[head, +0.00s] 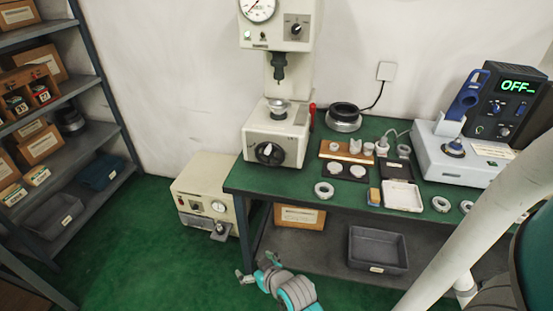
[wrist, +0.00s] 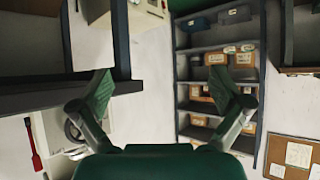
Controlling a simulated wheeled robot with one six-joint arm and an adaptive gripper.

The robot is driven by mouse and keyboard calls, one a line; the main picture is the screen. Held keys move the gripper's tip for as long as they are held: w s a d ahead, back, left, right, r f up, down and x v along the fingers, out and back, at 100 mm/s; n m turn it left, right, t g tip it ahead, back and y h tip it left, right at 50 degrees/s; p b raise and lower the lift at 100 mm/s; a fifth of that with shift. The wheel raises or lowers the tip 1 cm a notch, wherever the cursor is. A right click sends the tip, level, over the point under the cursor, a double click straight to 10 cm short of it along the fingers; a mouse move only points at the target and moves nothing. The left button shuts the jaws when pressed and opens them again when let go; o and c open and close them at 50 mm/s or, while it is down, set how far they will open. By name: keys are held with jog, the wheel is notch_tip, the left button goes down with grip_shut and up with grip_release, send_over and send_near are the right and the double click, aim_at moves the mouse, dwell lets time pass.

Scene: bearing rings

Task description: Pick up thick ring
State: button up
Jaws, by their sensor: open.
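Three small grey metal rings lie on the green bench top in the head view: one ring (head: 323,190) near the front left edge, another ring (head: 441,204) at the front right, and a third ring (head: 466,207) beside it, partly hidden by a pale tube. I cannot tell from here which is the thick ring. My gripper (head: 258,268) is low in front of the bench, below its top and apart from the rings. In the wrist view my gripper (wrist: 160,88) is open, with nothing between its fingers. No small ring is clear there.
A press (head: 277,135) stands at the bench's left end. A round heater (head: 344,118), a wooden block (head: 347,151), a white tray (head: 402,196) and a grey instrument (head: 460,155) share the bench. A dark bin (head: 378,250) sits on the lower shelf. Floor at left is clear.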

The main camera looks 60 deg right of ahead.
jog(key=w+d+r+g, duration=0.1)
jog(key=w+d+r, duration=0.55)
jog(key=d, duration=0.45)
jog(key=w+d+r+g, duration=0.1)
jog(key=w+d+r, duration=0.5)
jog(key=d, duration=0.5)
jog(key=s+d+r+m+g, duration=0.1)
jog(key=s+d+r, duration=0.2)
jog(key=d+r, duration=0.6)
jog(key=s+d+r+g, duration=0.2)
jog(key=d+r, duration=0.4)
jog(key=r, duration=0.7)
send_near(278, 103)
jog(key=x, duration=0.3)
jog(key=shift+y, duration=0.3)
jog(key=shift+x, duration=2.6)
jog(key=c, duration=1.4)
jog(key=shift+c, duration=1.4)
